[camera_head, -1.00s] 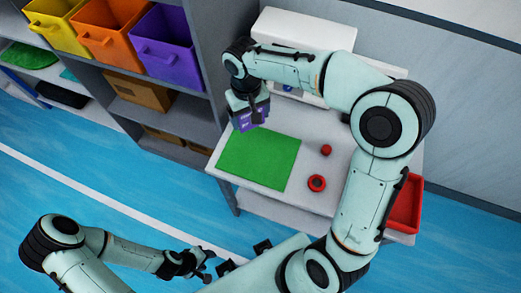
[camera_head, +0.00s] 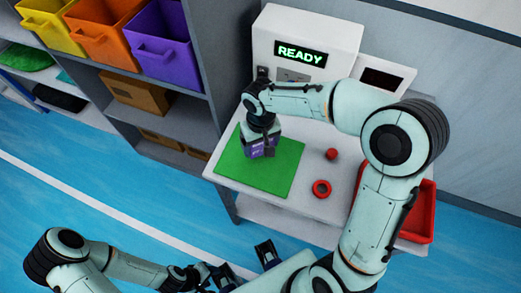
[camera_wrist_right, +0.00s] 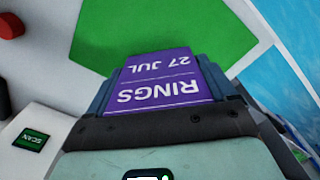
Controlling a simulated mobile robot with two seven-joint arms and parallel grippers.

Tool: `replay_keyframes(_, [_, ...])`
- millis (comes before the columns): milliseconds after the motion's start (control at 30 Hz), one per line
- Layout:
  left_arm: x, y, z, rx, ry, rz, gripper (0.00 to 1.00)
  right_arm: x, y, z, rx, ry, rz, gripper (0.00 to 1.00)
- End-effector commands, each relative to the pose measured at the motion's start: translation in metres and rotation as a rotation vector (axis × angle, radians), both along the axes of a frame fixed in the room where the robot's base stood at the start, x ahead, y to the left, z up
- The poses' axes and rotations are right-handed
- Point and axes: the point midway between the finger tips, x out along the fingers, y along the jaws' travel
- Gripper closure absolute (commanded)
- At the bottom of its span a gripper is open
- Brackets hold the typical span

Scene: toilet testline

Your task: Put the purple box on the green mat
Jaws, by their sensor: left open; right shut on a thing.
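The purple box (camera_head: 257,151) is in my right gripper (camera_head: 262,147), over the upper part of the green mat (camera_head: 270,179) in the head view. In the right wrist view the box (camera_wrist_right: 155,80) shows a label reading RINGS, 27 JUL, between the fingers of the right gripper (camera_wrist_right: 160,85). The green mat (camera_wrist_right: 210,30) lies beyond it. I cannot tell whether the box touches the mat. My left gripper (camera_head: 222,276) is open and empty, low at the bottom of the head view, away from the table.
The white table (camera_head: 320,205) holds a red ring (camera_head: 321,188), a red knob (camera_head: 332,154) and a white machine (camera_head: 305,40) with a READY display. A red bin (camera_head: 420,215) is at its right. Shelves with yellow, orange and purple bins (camera_head: 165,45) stand at left.

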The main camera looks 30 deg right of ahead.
Motion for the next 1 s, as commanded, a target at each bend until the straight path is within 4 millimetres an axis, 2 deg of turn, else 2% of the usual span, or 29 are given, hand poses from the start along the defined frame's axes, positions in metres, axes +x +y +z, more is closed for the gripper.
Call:
replay_keyframes(300, [-0.002, 0.0, -0.005, 0.0, 0.002, 0.0, 0.51, -0.001, 0.0, -0.041, 0.001, 0.002, 0.0, 0.56])
replay_keyframes(733, [-0.004, 0.0, -0.009, 0.0, 0.004, 0.0, 0.51, 0.0, 0.0, -0.048, 0.0, 0.0, 0.0, 0.56])
replay_keyframes(767, [-0.003, 0.0, -0.009, 0.0, 0.004, 0.0, 0.51, 0.0, 0.0, -0.047, 0.0, 0.001, 0.0, 0.09])
replay_keyframes(800, [-0.003, 0.0, -0.008, 0.0, 0.003, 0.0, 0.51, 0.0, 0.0, -0.047, 0.0, 0.001, 0.0, 0.0])
replay_keyframes(1000, [-0.003, 0.0, -0.008, 0.0, 0.003, 0.0, 0.51, 0.0, 0.0, -0.046, 0.0, 0.0, 0.0, 0.0])
